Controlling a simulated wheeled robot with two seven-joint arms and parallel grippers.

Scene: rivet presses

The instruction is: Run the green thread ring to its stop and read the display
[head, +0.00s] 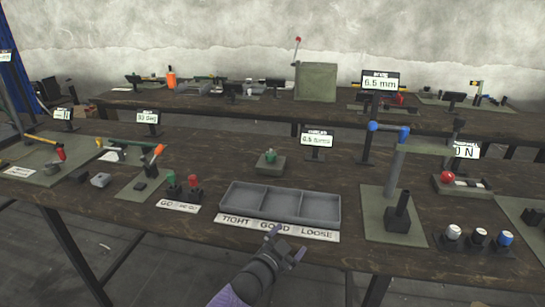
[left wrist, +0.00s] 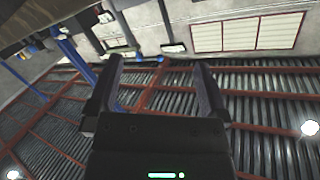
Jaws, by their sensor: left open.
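A small block with a green part on top (head: 270,158) stands on the table behind the three-compartment tray. A small display (head: 317,139) reading about "0.5 mm" stands to its right; its top line is too small to read. Another green piece (head: 170,179) stands upright beside a red one (head: 195,186), behind a label that seems to read "GO NO GO". I cannot tell which green piece is the thread ring. My left gripper (head: 286,243) is open and empty at the table's front edge, before the tray. Its spread fingers show in the left wrist view (left wrist: 160,70). My right gripper is out of view.
The grey tray (head: 281,188) has compartments labelled TIGHT, GOOD, LOOSE. A press with a blue-ended arm (head: 403,150) stands on a green mat to the right, with several capped pieces (head: 478,238) beyond. An orange-handled tool (head: 151,161) is at left.

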